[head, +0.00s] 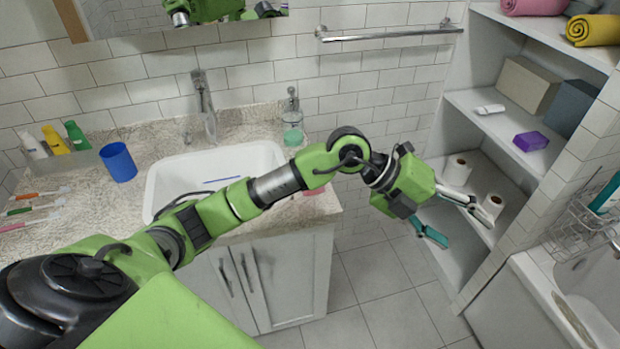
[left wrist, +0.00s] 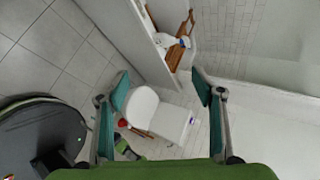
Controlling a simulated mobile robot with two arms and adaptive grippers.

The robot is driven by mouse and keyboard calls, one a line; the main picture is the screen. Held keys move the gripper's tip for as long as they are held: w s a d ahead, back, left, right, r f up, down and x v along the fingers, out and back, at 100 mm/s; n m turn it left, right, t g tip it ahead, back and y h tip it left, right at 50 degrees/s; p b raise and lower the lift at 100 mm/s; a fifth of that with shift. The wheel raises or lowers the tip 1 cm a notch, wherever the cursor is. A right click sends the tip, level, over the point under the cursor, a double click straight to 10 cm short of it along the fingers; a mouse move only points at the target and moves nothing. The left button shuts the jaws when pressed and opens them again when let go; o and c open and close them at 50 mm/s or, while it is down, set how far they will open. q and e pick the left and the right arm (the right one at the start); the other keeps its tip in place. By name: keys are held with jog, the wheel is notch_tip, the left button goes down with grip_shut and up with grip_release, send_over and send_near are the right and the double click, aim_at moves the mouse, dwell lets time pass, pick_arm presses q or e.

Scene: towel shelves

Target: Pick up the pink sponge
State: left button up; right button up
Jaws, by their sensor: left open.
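A small pink patch (head: 315,191), which may be the pink sponge, shows at the right edge of the counter. My left forearm hides most of it, so its shape is unclear. My left gripper (head: 462,226) is open and empty, in front of the lower shelves and well to the right of the counter. In the left wrist view the open fingers (left wrist: 162,90) are wide apart with nothing between them. No pink sponge shows in that view. My right gripper is in neither view.
The sink (head: 212,168), soap bottle (head: 292,122) and blue cup (head: 118,162) are on the counter (head: 95,205). The shelves hold a purple block (head: 531,141), paper rolls and towels. A toilet (left wrist: 140,107) shows below the fingers. Floor (head: 385,300) before the cabinet is clear.

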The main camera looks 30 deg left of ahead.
pick_arm(q)
jog(key=w+a+f+n+y, duration=0.25)
jog(key=a+y, duration=0.25)
jog(key=a, duration=0.6)
jog(key=w+a+f+n+y, duration=0.1)
jog(key=w+a+y, duration=0.35)
jog(key=a, duration=0.65)
jog(key=s+a+r+n+y, duration=0.1)
jog(key=a+r+y, duration=0.1)
jog(key=a, duration=0.3)
jog(key=s+a+r+n+y, duration=0.1)
jog(key=a+r+n+y, duration=0.15)
jog(key=a, duration=0.35)
jog(key=shift+g+y, duration=0.3)
jog(key=p+x, duration=0.1)
jog(key=x, duration=0.7)
jog(key=shift+w+a+f, duration=0.15)
jog(key=shift+a+f, duration=0.15)
jog(key=p+x, duration=0.2)
jog(key=x, duration=0.3)
jog(key=shift+a+f, duration=0.1)
jog(key=shift+a, duration=0.15)
jog(key=shift+f+m, duration=0.25)
jog(key=shift+m, duration=0.05)
jog(key=c, duration=0.8)
